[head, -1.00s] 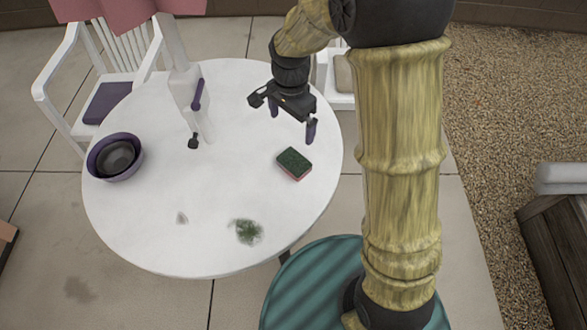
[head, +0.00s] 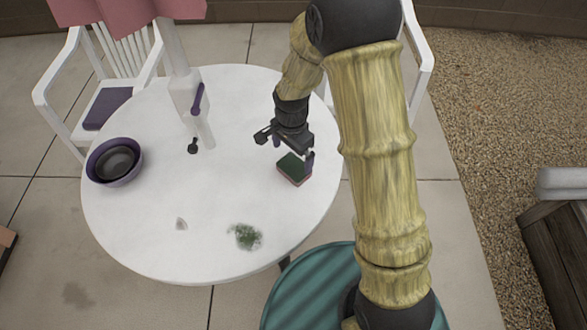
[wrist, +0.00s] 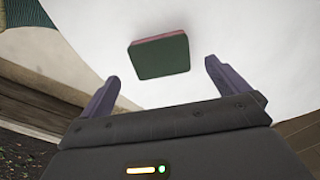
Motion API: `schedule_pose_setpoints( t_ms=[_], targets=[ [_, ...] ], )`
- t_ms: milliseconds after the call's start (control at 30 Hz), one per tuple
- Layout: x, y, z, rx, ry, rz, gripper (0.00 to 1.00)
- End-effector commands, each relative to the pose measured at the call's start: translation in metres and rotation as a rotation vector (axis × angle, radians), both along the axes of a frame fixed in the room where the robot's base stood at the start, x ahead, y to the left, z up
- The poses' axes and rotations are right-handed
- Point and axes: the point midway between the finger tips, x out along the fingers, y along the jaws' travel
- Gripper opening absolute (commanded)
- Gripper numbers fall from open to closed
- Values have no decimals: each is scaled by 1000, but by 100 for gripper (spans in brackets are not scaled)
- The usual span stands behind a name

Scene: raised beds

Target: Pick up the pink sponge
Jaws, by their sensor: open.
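The pink sponge (head: 293,170) lies on the right part of the round white table, with a dark green top and a pink lower layer. My gripper (head: 293,150) is over the table just behind the sponge, and one finger overlaps the sponge's right corner in the head view. In the wrist view the sponge (wrist: 159,56) shows ahead of my open fingers (wrist: 163,88), roughly midway between them sideways. Nothing is between the fingers. The exact height of the fingers above the table is hard to tell.
The white table (head: 150,225) also holds nested bowls (head: 115,162) at the left, a green stain (head: 245,236) near the front, and a white post with a purple handle (head: 198,98). White chairs (head: 85,85) stand behind.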

Motion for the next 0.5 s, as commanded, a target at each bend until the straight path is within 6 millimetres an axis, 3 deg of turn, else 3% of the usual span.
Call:
schedule_pose_setpoints(
  t_ms=[133,500],
  targets=[
    [0,0,-15,0,0,1,100],
    [0,0,-18,0,0,2,100]
  ],
)
